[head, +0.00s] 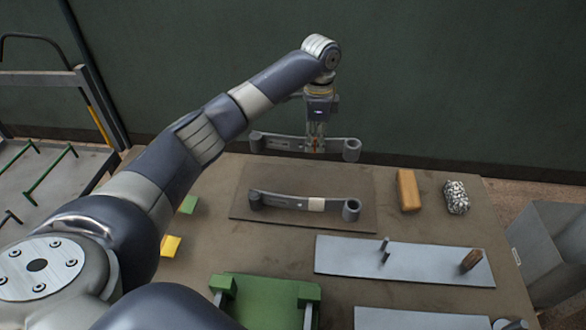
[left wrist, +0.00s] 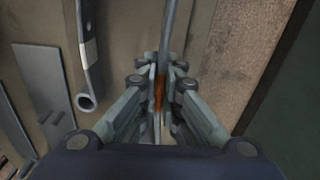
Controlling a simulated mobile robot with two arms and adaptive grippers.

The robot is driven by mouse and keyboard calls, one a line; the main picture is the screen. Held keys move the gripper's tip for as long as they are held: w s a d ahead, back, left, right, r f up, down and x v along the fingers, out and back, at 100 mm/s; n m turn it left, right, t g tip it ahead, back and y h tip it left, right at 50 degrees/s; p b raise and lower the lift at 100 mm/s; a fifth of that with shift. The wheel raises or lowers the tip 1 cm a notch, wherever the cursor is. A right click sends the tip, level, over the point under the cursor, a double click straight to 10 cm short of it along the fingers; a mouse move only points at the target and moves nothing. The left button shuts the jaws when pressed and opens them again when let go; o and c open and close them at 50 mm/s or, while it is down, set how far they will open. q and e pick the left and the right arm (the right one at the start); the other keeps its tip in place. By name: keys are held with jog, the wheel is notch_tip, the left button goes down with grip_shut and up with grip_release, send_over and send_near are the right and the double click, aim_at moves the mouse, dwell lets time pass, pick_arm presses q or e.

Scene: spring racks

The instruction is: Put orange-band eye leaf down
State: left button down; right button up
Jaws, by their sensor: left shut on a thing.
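My left gripper (head: 315,148) is shut on the orange-band eye leaf (head: 283,143), a long grey strip with rolled eyes at its ends. The fingers grip it at its middle, over the orange band, which also shows between the fingers in the left wrist view (left wrist: 159,92). The leaf appears held up near the far edge of the dark mat (head: 245,208). A second grey eye leaf (head: 285,200) with a cream band lies on that mat; its eye end shows in the left wrist view (left wrist: 87,101). My right gripper is not in view.
A grey plate with pegs (head: 350,258) and a green fixture (head: 265,295) are nearer. Green (head: 188,204) and yellow (head: 170,246) pieces lie left. A grey bin (head: 555,250) stands right.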

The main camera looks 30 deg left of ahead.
aim_at(315, 152)
pick_arm(q)
notch_tip(315, 152, down, 3)
jog(key=shift+w+f+p, duration=0.15)
jog(key=shift+f+p, duration=0.05)
jog(key=shift+p, duration=0.3)
jog(key=shift+f, duration=0.65)
notch_tip(315, 152, down, 4)
jog(key=shift+f+p, duration=0.1)
jog(key=shift+p, duration=0.4)
jog(key=shift+f, duration=0.35)
jog(key=c, duration=2.2)
grip_release()
jog(key=shift+f, duration=0.2)
jog(key=o, duration=0.4)
jog(key=shift+r, duration=0.1)
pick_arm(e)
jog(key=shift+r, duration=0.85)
